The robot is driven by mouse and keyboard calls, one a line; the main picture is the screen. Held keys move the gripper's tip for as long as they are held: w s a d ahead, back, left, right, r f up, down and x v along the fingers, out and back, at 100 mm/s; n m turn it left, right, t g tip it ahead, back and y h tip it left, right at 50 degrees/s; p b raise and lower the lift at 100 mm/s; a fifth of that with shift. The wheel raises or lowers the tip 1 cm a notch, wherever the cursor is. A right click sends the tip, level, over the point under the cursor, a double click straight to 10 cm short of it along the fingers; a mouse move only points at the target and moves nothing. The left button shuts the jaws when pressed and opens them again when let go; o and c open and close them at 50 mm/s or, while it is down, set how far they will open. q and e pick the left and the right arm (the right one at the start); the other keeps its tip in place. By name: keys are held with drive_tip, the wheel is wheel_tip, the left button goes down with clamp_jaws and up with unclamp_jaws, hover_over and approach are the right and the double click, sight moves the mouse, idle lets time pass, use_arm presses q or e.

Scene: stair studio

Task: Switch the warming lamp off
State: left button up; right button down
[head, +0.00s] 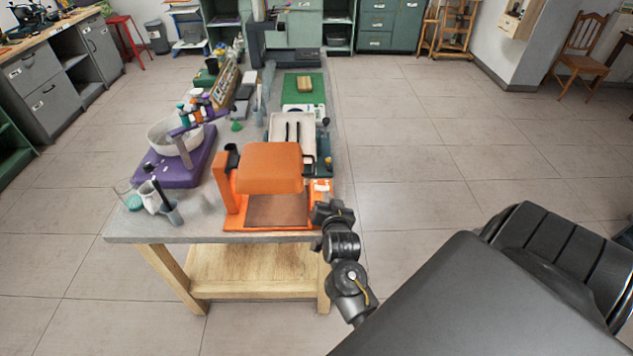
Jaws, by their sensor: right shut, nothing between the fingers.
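The orange warming lamp (270,166) stands at the near end of the grey-topped table. Its wide hood hangs over a flat brown plate (277,210) in an orange base. A small orange and white part (321,187) sits at the right side of the base; I cannot make out a switch lever on it. My right gripper (323,212) is shut and empty, at the table's near right corner, close in front of that part. Whether it touches cannot be told. I cannot tell whether the lamp is lit. My left gripper is out of view.
A purple stand with a white bowl (166,139), glass vessels (150,197) and a dark cup stand left of the lamp. A white tray (292,130) and a green mat (304,87) lie behind it. The floor right of the table (420,150) is clear.

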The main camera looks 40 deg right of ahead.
drive_tip(key=shift+s+d+r, duration=0.1)
drive_tip(key=shift+d+r, duration=0.05)
drive_tip(key=shift+w+d+f+b, duration=0.2)
drive_tip(key=shift+w+f+b, duration=0.05)
drive_tip(key=shift+w+b, duration=0.2)
drive_tip(key=b, duration=0.6)
hover_over(318, 195)
drive_tip(key=s, duration=0.2)
drive_tip(key=shift+w+d+f, duration=0.1)
drive_tip(key=shift+d+f, duration=0.1)
drive_tip(key=shift+f, duration=0.4)
drive_tip(key=shift+w+d+f, duration=0.1)
drive_tip(key=shift+d+f, duration=0.1)
drive_tip(key=shift+f, duration=0.35)
drive_tip(key=shift+w+f+b, duration=0.65)
drive_tip(key=shift+f+b, duration=0.3)
drive_tip(key=shift+b, duration=0.2)
drive_tip(key=shift+w+a+f+b, duration=0.1)
drive_tip(key=shift+a+f+b, duration=0.25)
drive_tip(key=shift+f+b, duration=0.35)
drive_tip(key=shift+w, duration=0.1)
drive_tip(key=shift+r, duration=0.1)
